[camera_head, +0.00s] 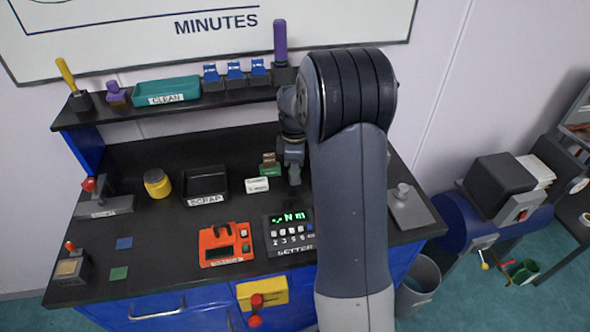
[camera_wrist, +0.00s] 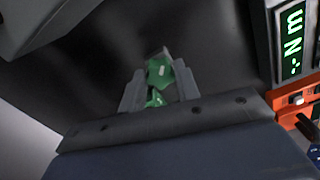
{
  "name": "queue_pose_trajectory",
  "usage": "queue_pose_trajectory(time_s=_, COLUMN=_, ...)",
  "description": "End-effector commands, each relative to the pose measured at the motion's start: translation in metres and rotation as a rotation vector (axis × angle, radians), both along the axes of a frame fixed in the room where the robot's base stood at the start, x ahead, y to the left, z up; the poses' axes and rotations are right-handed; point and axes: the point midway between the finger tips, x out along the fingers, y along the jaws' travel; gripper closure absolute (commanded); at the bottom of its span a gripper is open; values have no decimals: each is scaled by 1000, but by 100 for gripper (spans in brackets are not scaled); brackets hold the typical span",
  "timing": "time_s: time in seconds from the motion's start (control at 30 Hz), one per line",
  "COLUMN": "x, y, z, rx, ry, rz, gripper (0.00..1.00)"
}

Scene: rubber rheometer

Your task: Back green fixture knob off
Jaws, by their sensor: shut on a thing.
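In the wrist view, my gripper (camera_wrist: 160,86) has its two grey fingers closed on a green knob (camera_wrist: 159,71). The knob's faceted green surface shows between and just beyond the fingertips, with a small white mark on it. In the head view, my gripper (camera_head: 294,172) points down at the worktop, just right of a small green block with a brown top (camera_head: 270,170). My arm covers the area to the right of it. The knob itself cannot be made out in the head view.
The digital setter (camera_head: 288,235) and an orange-red device (camera_head: 226,245) stand in front of the gripper. A white label block (camera_head: 257,185), the black scrap tray (camera_head: 205,182) and a yellow jar (camera_head: 157,183) are to the left. A shelf (camera_head: 130,112) runs behind.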

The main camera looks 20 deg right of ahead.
Motion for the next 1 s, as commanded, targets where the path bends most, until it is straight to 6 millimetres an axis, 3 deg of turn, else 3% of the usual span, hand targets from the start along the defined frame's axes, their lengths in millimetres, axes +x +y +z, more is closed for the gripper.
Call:
queue_pose_trajectory(time_s=0.33, x=0, y=0, z=0, rx=0, ry=0, rz=29, gripper=92)
queue_pose_trajectory(time_s=0.7, x=0, y=0, z=-1, rx=0, ry=1, rz=377, gripper=92)
queue_pose_trajectory(time_s=1.0, x=0, y=0, z=-1, rx=0, ry=1, rz=404, gripper=92)
